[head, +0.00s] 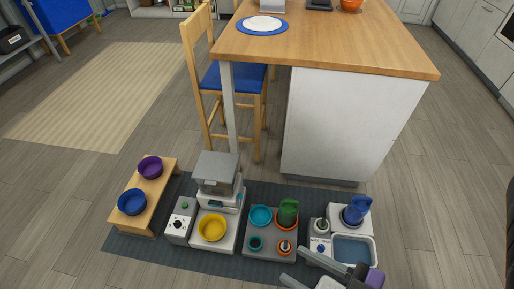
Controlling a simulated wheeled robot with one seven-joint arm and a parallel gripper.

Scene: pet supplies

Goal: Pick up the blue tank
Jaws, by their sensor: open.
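The blue tank (356,210) stands upright on the white base of a water dispenser (364,232) at the right end of the dark floor mat. A grey-blue basin lies in front of it, and a small white unit with a dial stands to its left. My gripper (291,265) is at the bottom edge of the picture, nearer to me than the tank and to its lower left. Its two fingers are apart and point left, with nothing seen between them. Part of my gripper is cut off by the picture edge.
A wooden stand (134,221) holds two bowls. The kitchen island (345,130) rises behind.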

